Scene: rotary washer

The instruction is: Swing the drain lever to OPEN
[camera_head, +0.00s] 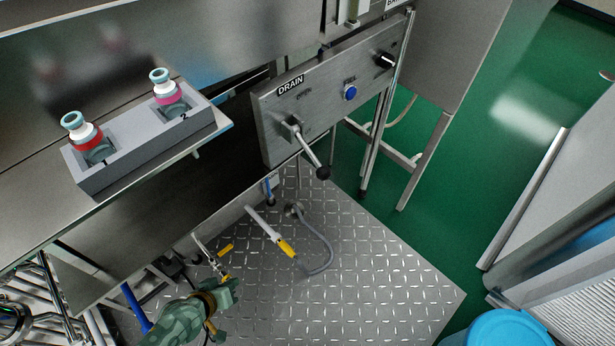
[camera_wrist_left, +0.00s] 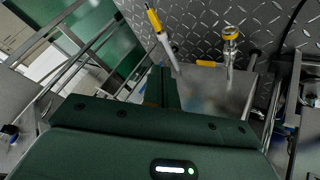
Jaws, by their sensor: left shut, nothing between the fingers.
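The drain lever (camera_head: 309,151) is a metal rod with a black knob (camera_head: 323,172), on the steel panel (camera_head: 270,127) under the DRAIN label (camera_head: 291,86). The rod slants down and to the right from its pivot. The faint marking above the pivot is too small to read surely. My left gripper (camera_head: 233,285) is low at the bottom left in the head view, well below and left of the lever, not touching it. In the left wrist view its fingers (camera_wrist_left: 162,88) are shut with nothing between them. My right gripper is not in view.
The panel also has a blue button (camera_head: 350,92) and a black knob switch (camera_head: 385,61). A grey holder (camera_head: 140,150) with two bottles stands on the steel shelf. Yellow-handled valves and a hose (camera_head: 327,250) are below the panel, above the diamond-plate floor (camera_head: 390,285).

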